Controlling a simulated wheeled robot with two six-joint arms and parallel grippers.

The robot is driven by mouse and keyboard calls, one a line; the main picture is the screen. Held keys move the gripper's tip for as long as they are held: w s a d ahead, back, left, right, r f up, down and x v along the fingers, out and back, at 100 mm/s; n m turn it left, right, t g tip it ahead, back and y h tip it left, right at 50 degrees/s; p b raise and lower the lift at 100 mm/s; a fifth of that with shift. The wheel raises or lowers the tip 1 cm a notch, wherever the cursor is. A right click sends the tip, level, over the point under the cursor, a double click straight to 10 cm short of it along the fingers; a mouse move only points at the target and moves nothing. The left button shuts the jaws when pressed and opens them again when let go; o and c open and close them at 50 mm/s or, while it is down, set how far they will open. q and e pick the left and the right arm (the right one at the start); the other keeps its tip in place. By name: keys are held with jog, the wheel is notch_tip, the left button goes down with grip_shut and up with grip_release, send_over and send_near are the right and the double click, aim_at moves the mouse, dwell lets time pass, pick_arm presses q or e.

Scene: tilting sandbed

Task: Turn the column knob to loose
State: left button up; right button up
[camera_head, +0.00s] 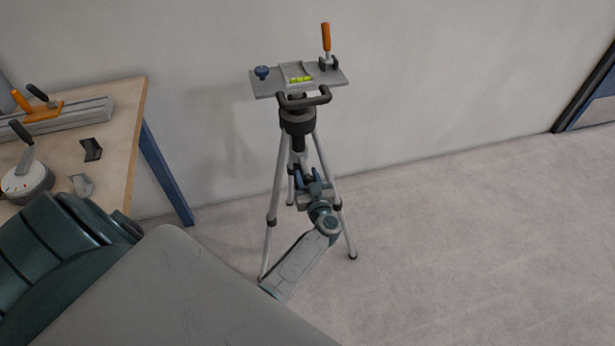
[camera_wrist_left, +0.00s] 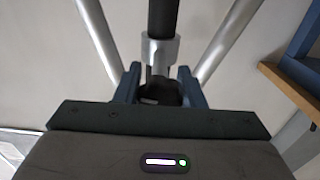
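A silver tripod (camera_head: 276,185) stands by the wall, with a dark centre column (camera_head: 297,142). In the left wrist view the column (camera_wrist_left: 163,18) runs down into a silver collar (camera_wrist_left: 158,52). A dark column knob (camera_wrist_left: 160,92) sits below the collar, between the two blue fingers of my left gripper (camera_wrist_left: 160,84). In the head view my left gripper (camera_head: 308,178) is between the tripod legs, below the head. The fingers stand apart on either side of the knob; whether they press on it I cannot tell. The knob's lower part is hidden. My right gripper is out of view.
The tripod carries a grey plate (camera_head: 262,86) with a yellow-green level (camera_head: 300,79), a blue knob (camera_head: 262,72) and an orange-handled clamp (camera_head: 326,38). A wooden bench (camera_head: 120,130) with tools stands left. The floor right is clear.

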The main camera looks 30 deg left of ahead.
pick_arm(q)
jog(key=shift+c, duration=1)
